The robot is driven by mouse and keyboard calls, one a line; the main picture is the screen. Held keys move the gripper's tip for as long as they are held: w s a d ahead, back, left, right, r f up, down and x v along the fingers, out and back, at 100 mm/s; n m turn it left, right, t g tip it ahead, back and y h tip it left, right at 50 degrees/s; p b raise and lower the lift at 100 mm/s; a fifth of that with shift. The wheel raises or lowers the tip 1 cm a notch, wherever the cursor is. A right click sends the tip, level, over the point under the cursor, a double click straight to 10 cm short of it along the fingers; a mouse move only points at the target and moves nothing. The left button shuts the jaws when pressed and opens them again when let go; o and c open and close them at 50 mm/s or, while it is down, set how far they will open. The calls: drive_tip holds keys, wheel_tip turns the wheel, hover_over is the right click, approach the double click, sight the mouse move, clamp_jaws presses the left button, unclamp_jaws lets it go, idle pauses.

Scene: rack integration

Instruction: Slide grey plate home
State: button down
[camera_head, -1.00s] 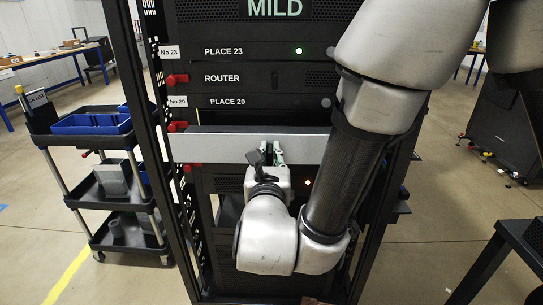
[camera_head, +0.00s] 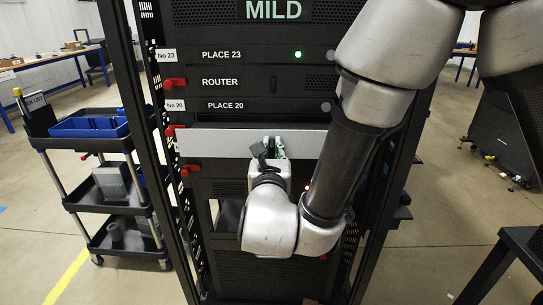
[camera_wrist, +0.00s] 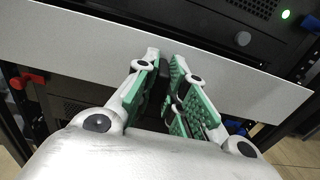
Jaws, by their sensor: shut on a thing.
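The grey plate (camera_head: 225,143) is a long, flat panel lying across the front of the rack, below the PLACE 20 label. In the wrist view the grey plate (camera_wrist: 90,38) runs across the picture, tilted by the camera angle. My gripper (camera_head: 275,148) is at the middle of the plate's front. In the wrist view my gripper (camera_wrist: 172,75) has green-padded fingers pointing at the plate, with a dark part between them. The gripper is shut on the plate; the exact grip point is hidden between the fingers.
The rack (camera_head: 172,215) has units labelled PLACE 23, ROUTER and PLACE 20 above the plate. Red knobs (camera_head: 175,84) stick out along its left post. A cart with blue bins (camera_head: 90,124) stands left. A dark table (camera_head: 525,245) stands at the right.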

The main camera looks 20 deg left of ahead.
sight(273, 133)
drive_tip(key=shift+x, duration=1.05)
drive_tip(key=shift+x, duration=3.85)
drive_tip(key=c, duration=1.4)
unclamp_jaws()
drive_tip(key=shift+s, duration=0.15)
drive_tip(key=v, duration=1.1)
drive_tip(key=shift+s+d, duration=0.1)
drive_tip(key=shift+s, duration=0.25)
